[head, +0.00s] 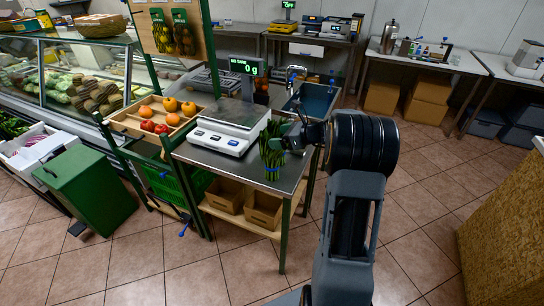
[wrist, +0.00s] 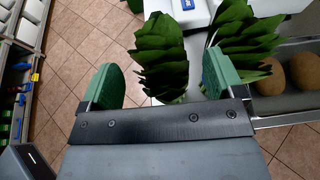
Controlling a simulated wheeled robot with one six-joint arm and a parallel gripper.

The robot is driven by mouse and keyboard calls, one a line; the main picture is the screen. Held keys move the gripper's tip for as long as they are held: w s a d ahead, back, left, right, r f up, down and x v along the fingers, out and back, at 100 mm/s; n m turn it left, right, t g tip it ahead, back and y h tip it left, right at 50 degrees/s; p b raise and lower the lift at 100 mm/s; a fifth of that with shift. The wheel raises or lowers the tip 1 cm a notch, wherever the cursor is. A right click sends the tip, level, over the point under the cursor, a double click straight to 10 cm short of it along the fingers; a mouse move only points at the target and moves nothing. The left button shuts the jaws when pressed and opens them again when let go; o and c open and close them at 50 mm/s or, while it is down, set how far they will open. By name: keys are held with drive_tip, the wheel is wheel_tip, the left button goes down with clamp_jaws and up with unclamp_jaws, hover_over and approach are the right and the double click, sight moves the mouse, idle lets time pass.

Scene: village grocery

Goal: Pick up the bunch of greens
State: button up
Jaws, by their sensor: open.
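The bunch of greens (head: 271,152) stands on the metal counter in front of the scale, its dark leaves upright above a blue band. In the wrist view, dark leaves (wrist: 163,55) show between the two green finger pads, and more leaves spread beyond the right pad. My gripper (head: 291,136) is open at the right side of the bunch, close to its upper part. It also shows in the wrist view (wrist: 162,70), with a gap between its pads. I cannot tell whether a pad touches the leaves. The lower stems are hidden in the wrist view.
A wooden crate (head: 128,122) of tomatoes and orange produce is to the left. Cardboard boxes (head: 264,210) sit on the shelf below. Tiled floor is open at front and right.

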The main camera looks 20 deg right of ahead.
drive_tip(key=shift+x, duration=1.05)
drive_tip(key=shift+s, duration=0.1)
drive_tip(key=shift+c, duration=0.4)
drive_tip(key=c, duration=1.1)
drive_tip(key=shift+r, duration=0.1)
drive_tip(key=shift+c, duration=0.2)
